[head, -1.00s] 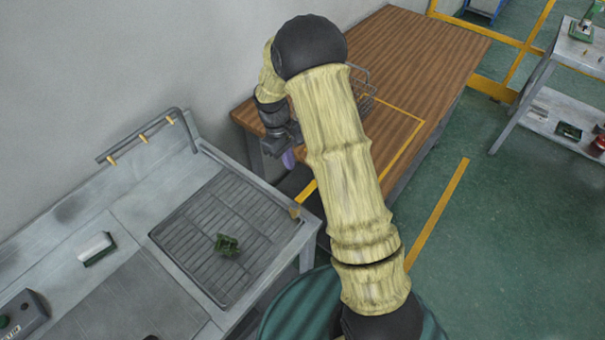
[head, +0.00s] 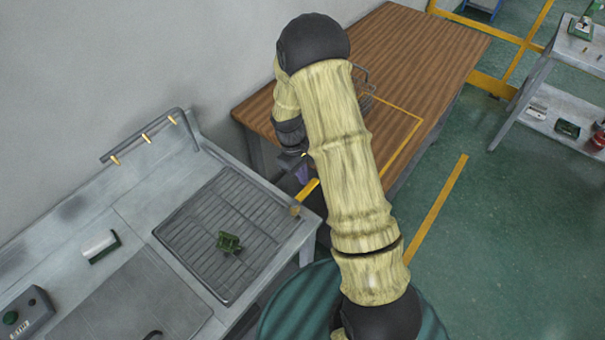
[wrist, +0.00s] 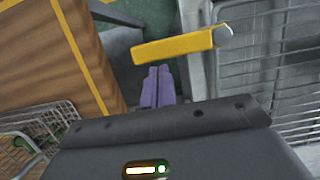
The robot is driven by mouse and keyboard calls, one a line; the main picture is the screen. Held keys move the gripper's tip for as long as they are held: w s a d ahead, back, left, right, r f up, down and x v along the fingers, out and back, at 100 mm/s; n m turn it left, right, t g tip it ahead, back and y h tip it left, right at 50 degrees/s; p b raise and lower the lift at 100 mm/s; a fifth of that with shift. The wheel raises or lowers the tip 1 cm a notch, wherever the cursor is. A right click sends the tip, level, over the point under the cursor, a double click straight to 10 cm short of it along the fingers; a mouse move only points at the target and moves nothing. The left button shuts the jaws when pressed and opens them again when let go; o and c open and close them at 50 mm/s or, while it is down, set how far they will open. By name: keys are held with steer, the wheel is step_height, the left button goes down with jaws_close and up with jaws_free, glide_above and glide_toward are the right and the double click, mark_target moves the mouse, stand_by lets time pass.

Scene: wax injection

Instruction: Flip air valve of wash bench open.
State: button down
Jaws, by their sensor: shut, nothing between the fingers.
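The air valve's yellow lever (head: 307,190) sticks out from a small brass-coloured fitting at the right front corner of the wash bench (head: 125,215), toward the wooden table. In the wrist view, the yellow lever (wrist: 175,47) lies across, just beyond my fingertips, its round grey pivot (wrist: 223,35) at its right end. My gripper (wrist: 157,87) has purple fingers, shut together and empty. In the head view, my gripper (head: 303,173) is beside the lever's outer end, partly hidden by my arm. I cannot tell whether the fingers touch the lever.
The wooden table (head: 425,45) stands behind, with a wire basket (head: 367,90) on it; in the wrist view a basket (wrist: 40,125) is at left. A green part (head: 229,242) lies on the bench's grate (head: 190,235). A rail (head: 140,135) with brass nozzles stands at the back.

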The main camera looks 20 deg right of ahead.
mark_target(314, 185)
steer(key=shift+s+d+m, duration=0.25)
steer(key=shift+d+m, duration=0.1)
steer(key=shift+m, duration=0.25)
steer(key=shift+s+d+m+g+y, duration=0.2)
steer(key=shift+s+d+m, duration=0.25)
steer(key=shift+m, duration=0.35)
steer(key=shift+s+d+m+g+y, duration=0.1)
steer(key=shift+s+d+m+y, duration=0.3)
steer(key=shift+m, duration=0.4)
steer(key=s+m+t+y+b, duration=0.1)
steer(key=s+m+y, duration=0.1)
steer(key=s+m, duration=0.7)
steer(key=shift+s+m+y, duration=0.3)
steer(key=shift+m, duration=1.5)
steer(key=shift+d, duration=0.1)
